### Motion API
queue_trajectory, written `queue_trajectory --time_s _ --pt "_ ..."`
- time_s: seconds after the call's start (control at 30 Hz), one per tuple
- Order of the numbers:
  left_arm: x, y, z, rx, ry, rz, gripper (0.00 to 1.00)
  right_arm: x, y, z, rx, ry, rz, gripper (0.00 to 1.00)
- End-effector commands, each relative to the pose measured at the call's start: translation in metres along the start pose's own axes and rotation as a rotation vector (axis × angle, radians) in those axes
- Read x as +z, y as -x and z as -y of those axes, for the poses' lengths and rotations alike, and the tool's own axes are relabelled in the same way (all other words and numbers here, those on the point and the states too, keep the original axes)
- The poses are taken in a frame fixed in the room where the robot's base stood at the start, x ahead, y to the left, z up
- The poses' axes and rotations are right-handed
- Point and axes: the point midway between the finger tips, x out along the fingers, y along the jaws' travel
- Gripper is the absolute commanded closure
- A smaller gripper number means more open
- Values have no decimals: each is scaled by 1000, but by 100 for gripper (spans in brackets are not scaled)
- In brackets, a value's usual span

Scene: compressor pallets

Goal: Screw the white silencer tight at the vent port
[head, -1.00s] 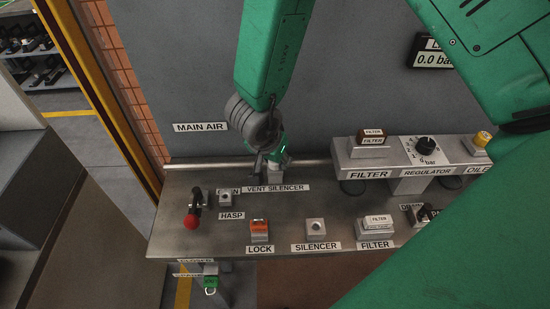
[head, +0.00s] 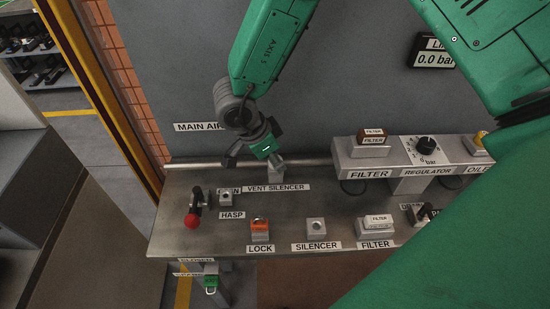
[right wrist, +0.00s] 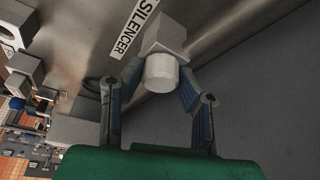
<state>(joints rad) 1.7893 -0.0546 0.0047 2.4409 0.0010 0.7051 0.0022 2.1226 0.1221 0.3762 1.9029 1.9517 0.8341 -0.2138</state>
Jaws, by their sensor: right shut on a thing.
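The white silencer (right wrist: 160,72) is a short white cylinder seated against a grey block, the vent port (right wrist: 166,36), in the right wrist view. My right gripper (right wrist: 160,78) has a finger on each side of it and is shut on it. In the head view my right gripper (head: 260,158) is at the grey vent port block (head: 276,171) behind the VENT SILENCER label (head: 276,188). The silencer itself is hidden there by the gripper. I cannot tell how tightly it sits. My left gripper is not in view.
A red-knobbed lever (head: 192,220), a hasp block (head: 226,200), an orange lock (head: 260,228), a SILENCER stand (head: 316,226) and a white filter box (head: 377,224) stand on the bench. A raised regulator shelf (head: 395,150) is at right. A pipe (head: 320,161) runs along the wall.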

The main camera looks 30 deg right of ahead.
Motion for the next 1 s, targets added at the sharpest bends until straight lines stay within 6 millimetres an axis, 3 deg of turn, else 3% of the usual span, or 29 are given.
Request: queue_trajectory --time_s 0.17,0.37,0.4,0.43,0.77,1.0 --pt "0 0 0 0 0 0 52 1 -4 -4 116 -250 0 100" --pt "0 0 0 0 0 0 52 0 -3 -5 123 -267 -3 100" --pt "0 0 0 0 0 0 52 0 -3 -5 122 -267 -4 58" --pt "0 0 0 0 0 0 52 0 -3 -5 122 -266 -4 48" --pt "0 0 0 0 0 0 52 -1 -1 -3 107 -246 -2 48" --pt "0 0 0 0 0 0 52 -2 -1 -2 -2 15 -1 48"
